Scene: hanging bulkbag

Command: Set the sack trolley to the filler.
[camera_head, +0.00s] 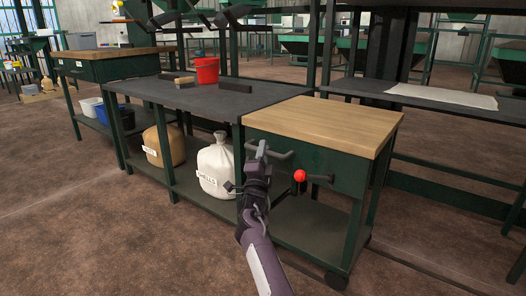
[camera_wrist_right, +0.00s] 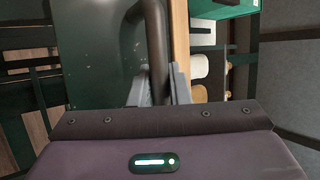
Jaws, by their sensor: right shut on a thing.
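The trolley (camera_head: 325,122) has a wooden top, a green side panel, a lower shelf and a dark wheel at its near corner. It stands against the right end of a dark-topped bench. A dark bar handle (camera_head: 283,155) sticks out from its near side. A lever with a red ball (camera_head: 300,175) sits right of the handle. My right gripper (camera_head: 258,152) is shut on the handle's left part. In the right wrist view the fingers (camera_wrist_right: 158,85) close around the handle bar (camera_wrist_right: 157,45). My left gripper is not in view. I cannot tell which structure is the filler.
The dark bench (camera_head: 180,98) carries a red bucket (camera_head: 207,70). Below it stand a tan sack (camera_head: 163,146) and a white labelled sack (camera_head: 215,168). A dark shelf with a pale sheet (camera_head: 440,97) stands behind right. Brown floor (camera_head: 60,230) is clear at front left.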

